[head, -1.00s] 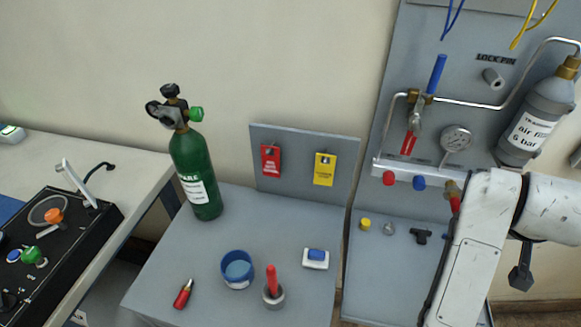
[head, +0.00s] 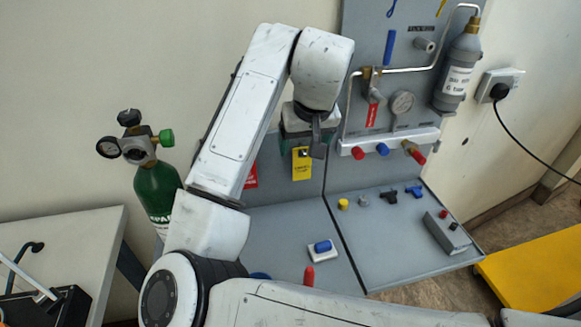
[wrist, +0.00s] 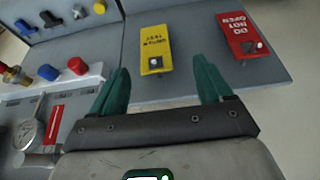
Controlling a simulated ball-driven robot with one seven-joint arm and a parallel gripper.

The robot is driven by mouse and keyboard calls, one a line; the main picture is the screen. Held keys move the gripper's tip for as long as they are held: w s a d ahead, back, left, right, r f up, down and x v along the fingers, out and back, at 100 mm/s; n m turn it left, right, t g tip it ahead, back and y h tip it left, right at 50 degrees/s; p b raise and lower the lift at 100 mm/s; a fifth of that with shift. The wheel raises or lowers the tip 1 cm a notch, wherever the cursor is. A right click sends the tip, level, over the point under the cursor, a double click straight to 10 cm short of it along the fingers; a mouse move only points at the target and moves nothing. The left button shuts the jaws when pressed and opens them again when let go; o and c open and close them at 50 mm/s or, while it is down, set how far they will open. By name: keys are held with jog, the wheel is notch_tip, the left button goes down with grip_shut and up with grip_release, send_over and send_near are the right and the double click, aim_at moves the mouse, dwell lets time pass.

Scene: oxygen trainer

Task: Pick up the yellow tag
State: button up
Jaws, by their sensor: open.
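The yellow tag (head: 302,164) hangs on the grey upright board behind the table, partly covered by my arm in the head view. In the wrist view the yellow tag (wrist: 154,50) shows whole, hung by a hole on a small peg, upside down in that picture. My gripper (wrist: 163,82) is open, with its two green fingers spread on either side of the tag's line. The tag lies beyond and between the fingertips and I see no contact. In the head view my gripper (head: 303,138) is at the board, its fingers mostly hidden.
A red tag (wrist: 243,38) hangs beside the yellow one. A green cylinder (head: 156,195) stands left of my arm. The panel's manifold (head: 388,143) with red and blue knobs is close on the right. A blue-and-white switch (head: 323,248) lies on the table below.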

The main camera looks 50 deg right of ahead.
aim_at(303, 164)
jog(key=x, duration=0.3)
jog(key=shift+s+d+x, duration=0.1)
jog(key=shift+s+x, duration=0.05)
jog(key=shift+x, duration=1.2)
jog(key=shift+s+d+x, duration=0.15)
jog(key=shift+x, duration=1.2)
jog(key=c, duration=1.1)
